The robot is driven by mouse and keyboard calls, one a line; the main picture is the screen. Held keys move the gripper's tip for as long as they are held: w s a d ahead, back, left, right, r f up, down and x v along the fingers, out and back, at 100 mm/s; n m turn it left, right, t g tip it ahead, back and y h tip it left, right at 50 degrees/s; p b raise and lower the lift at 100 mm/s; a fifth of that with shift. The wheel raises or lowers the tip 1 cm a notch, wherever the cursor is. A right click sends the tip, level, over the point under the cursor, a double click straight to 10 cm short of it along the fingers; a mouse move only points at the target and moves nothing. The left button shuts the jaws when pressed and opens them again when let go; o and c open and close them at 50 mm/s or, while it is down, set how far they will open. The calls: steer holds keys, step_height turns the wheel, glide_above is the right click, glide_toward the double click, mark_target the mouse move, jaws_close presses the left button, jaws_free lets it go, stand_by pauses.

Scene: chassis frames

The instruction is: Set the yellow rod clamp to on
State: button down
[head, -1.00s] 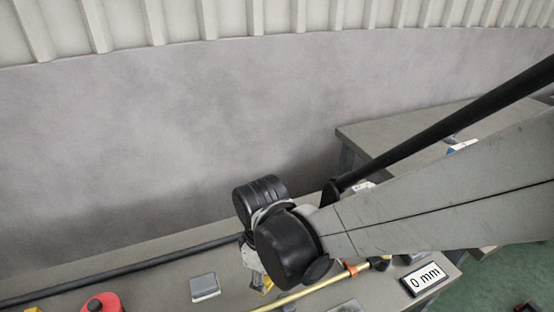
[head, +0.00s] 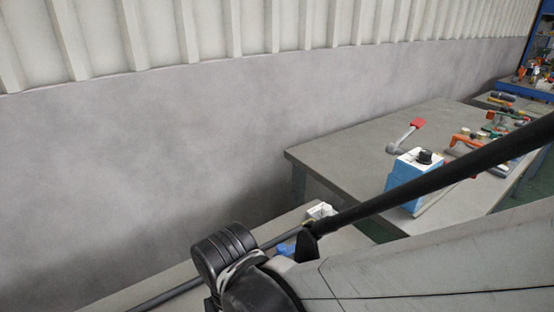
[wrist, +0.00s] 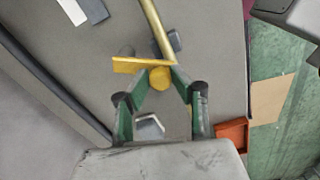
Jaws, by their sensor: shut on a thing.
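The yellow rod clamp (wrist: 132,65) shows in the wrist view as a flat yellow lever beside a round yellow knob, at the near end of a brass-coloured rod (wrist: 156,27). My gripper (wrist: 161,79) has green fingers, and its tips are closed on the round yellow part. The lever sticks out to the left of the fingertips. Any on or off marking is not visible. In the head view the clamp and my gripper's fingers are out of sight; only my arm shows there.
In the wrist view, a grey hexagonal piece (wrist: 149,127) shows between my fingers, an orange-red tray (wrist: 232,136) at the lower right and a black bar (wrist: 45,78) along the left. In the head view, a blue box (head: 408,178) stands on another table (head: 345,150).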

stand_by(0.3)
steer(key=c, duration=1.5)
jaws_free()
steer(key=shift+r, duration=0.1)
step_height(320, 180, up, 12)
steer(key=shift+f, duration=0.1)
steer(key=shift+d, duration=0.15)
steer(key=w+d+m+t, duration=0.2)
steer(key=d+m, duration=0.5)
steer(key=d, duration=0.2)
steer(key=w+d+r+m+t, duration=0.1)
steer(key=w+d+m+t, duration=0.1)
steer(key=d+m, duration=0.6)
steer(key=w+d+r+m+t, duration=0.1)
steer(key=w+d+m+t, duration=0.1)
steer(key=d+m, duration=0.5)
steer(key=shift+w+d+r+m+t, duration=0.1)
steer(key=shift+d+m+t, duration=0.15)
steer(key=shift+d, duration=1.05)
steer(key=shift+w+d+m+t, duration=0.15)
steer(key=shift+d+t, duration=0.2)
steer(key=shift+d, duration=0.9)
